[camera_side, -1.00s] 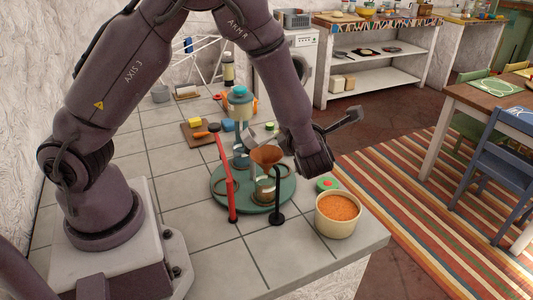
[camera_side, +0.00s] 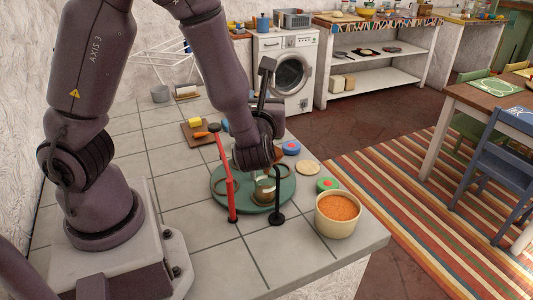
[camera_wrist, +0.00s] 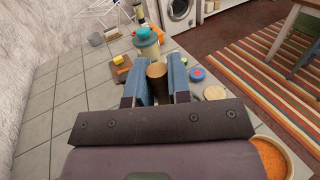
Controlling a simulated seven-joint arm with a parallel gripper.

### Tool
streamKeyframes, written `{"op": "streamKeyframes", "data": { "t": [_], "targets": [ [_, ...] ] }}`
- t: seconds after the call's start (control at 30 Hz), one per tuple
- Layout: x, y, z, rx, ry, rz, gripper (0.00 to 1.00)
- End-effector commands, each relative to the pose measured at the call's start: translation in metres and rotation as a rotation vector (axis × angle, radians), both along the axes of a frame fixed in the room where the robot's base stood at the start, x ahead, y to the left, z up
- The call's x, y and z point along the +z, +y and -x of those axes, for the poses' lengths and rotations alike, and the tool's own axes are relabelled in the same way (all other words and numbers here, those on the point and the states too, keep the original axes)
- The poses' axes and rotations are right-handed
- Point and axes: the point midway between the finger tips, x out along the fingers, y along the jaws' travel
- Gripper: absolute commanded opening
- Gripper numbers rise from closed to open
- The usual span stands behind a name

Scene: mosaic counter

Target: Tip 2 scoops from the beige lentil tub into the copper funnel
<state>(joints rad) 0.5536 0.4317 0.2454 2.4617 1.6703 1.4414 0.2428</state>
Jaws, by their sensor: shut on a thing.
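The beige tub (camera_side: 337,228) of orange lentils (camera_side: 338,207) stands at the counter's front right corner. Its rim also shows at the lower right of the wrist view (camera_wrist: 288,152). The copper funnel is hidden behind my wrist in the side view; the earlier view shows it over the round green base (camera_side: 225,197). A small cup (camera_side: 265,191) shows under my wrist.
A red post (camera_side: 229,185) and a black post (camera_side: 277,197) stand at the green base. A green lid (camera_side: 327,184), a wooden disc (camera_side: 307,168) and a blue lid (camera_side: 291,148) lie right of it. A teal-lidded jar (camera_wrist: 146,40) stands behind. The front tiles are clear.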

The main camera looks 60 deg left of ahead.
Motion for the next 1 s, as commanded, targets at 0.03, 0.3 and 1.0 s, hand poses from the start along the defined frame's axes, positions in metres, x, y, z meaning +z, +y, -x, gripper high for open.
{"op": "streamKeyframes", "data": {
  "t": [0.03, 0.3, 1.0],
  "targets": [
    [0.000, 0.000, 0.000, 0.000, 0.000, 0.000, 0.00],
    [0.007, 0.000, -0.001, 0.000, -0.001, 0.000, 0.00],
    [0.051, -0.042, -0.056, -0.181, -0.002, 0.006, 0.00]
  ]
}}
